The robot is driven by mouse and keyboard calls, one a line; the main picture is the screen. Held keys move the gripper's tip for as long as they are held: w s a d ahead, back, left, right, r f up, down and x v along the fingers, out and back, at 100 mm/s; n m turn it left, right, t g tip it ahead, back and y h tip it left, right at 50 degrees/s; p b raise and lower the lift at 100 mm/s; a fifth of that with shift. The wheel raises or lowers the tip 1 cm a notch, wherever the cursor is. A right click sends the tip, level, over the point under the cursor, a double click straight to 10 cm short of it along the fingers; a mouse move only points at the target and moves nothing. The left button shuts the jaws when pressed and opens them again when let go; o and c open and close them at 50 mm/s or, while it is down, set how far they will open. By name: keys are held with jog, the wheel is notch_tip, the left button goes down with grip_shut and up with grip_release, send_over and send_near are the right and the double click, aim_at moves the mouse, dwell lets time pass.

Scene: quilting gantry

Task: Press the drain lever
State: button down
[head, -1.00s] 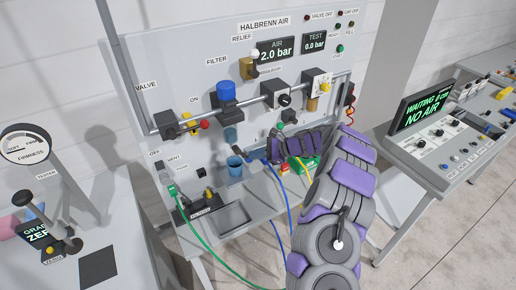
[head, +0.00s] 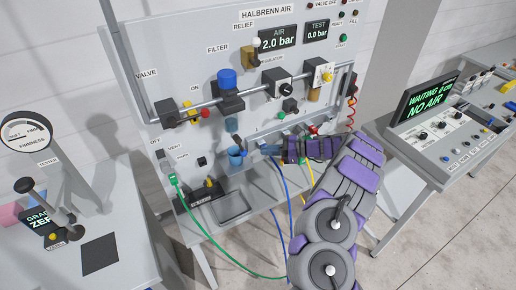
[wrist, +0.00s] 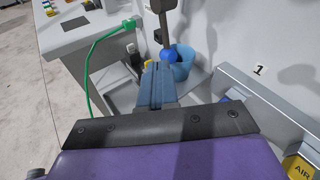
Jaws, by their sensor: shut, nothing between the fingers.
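The drain lever shows in the wrist view as a blue ball knob (wrist: 168,57) on a dark stem, above a light blue cup (wrist: 184,66). My gripper (wrist: 157,68) is shut and empty, its blue-grey fingertips just below the knob in the picture. I cannot tell whether they touch it. In the head view my gripper (head: 263,150) points left at the panel, close to the right of the cup (head: 236,160). The lever is small and hard to make out there, under the filter (head: 228,82).
The AIR display (head: 278,39) reads 2.0 bar and the TEST display (head: 316,31) 0.0 bar. A green hose (head: 200,232) and a blue hose (head: 287,195) hang before the panel. A console (head: 420,100) reading "NO AIR" stands right, a firmness tester (head: 27,140) left.

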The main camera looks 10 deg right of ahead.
jog(key=v, duration=0.7)
jog(key=shift+p, duration=0.3)
jog(key=shift+s+d, duration=0.15)
jog(key=shift+d, duration=0.05)
jog(key=shift+d, duration=0.1)
